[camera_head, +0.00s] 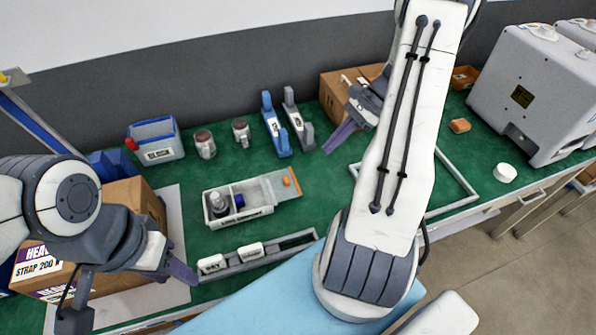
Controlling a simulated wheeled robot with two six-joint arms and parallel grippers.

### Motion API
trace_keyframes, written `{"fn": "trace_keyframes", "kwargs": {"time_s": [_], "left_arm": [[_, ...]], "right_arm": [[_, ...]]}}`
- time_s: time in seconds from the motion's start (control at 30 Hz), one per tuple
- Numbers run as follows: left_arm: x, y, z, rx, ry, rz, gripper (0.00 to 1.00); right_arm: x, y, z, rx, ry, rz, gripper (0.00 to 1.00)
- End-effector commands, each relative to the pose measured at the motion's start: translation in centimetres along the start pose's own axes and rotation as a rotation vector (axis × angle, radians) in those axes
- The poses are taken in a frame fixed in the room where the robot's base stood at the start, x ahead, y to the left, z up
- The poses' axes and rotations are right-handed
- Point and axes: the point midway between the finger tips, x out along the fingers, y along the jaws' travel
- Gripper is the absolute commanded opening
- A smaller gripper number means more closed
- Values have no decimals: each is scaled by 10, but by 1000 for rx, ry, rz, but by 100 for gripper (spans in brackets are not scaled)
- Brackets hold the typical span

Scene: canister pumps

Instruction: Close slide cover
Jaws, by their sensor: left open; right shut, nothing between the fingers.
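A white box (243,216) stands on the green table in the middle. Its left compartments are uncovered and hold a grey canister part (218,203) and a small blue part (239,201). A pale slide cover (264,190) lies over the right part of the box, with an orange tab (287,181) near its right end. My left gripper (184,271) is open, low and left of the box, apart from it. My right gripper (339,138) is shut and empty, beyond and right of the cover, near a cardboard box. My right arm hides part of the table.
A grey rack with white blocks (212,264) lies in front of the box. Blue and grey clamp-like tools (274,126), jars (205,144) and a blue-white bin (156,141) stand behind. A cardboard box (338,93) is at the back. Green table is clear right of the cover.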

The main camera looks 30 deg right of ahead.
Motion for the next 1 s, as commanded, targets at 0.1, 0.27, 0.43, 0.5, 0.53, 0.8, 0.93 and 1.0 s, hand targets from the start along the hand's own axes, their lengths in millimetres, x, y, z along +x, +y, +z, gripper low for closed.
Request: {"fn": "trace_keyframes", "kwargs": {"time_s": [0.1,0.27,0.43,0.5,0.53,0.8,0.93,1.0], "left_arm": [[2,0,0,0,0,0,50],[0,0,0,0,0,0,50],[-4,0,0,0,0,0,50],[-6,0,0,0,0,0,50],[-7,0,0,0,0,0,50],[-17,1,-1,0,0,0,50],[-21,2,-1,0,0,0,50],[-22,2,-1,0,0,0,50]], "right_arm": [[-7,5,-21,76,-28,-49,0],[0,6,-25,91,-36,-58,0],[30,5,-23,90,-37,-55,0],[45,4,-22,90,-35,-53,0],[52,4,-22,89,-37,-53,0],[99,-1,-8,85,-33,-52,0],[111,-2,2,85,-32,-54,0],[114,-3,5,85,-31,-55,0]]}}
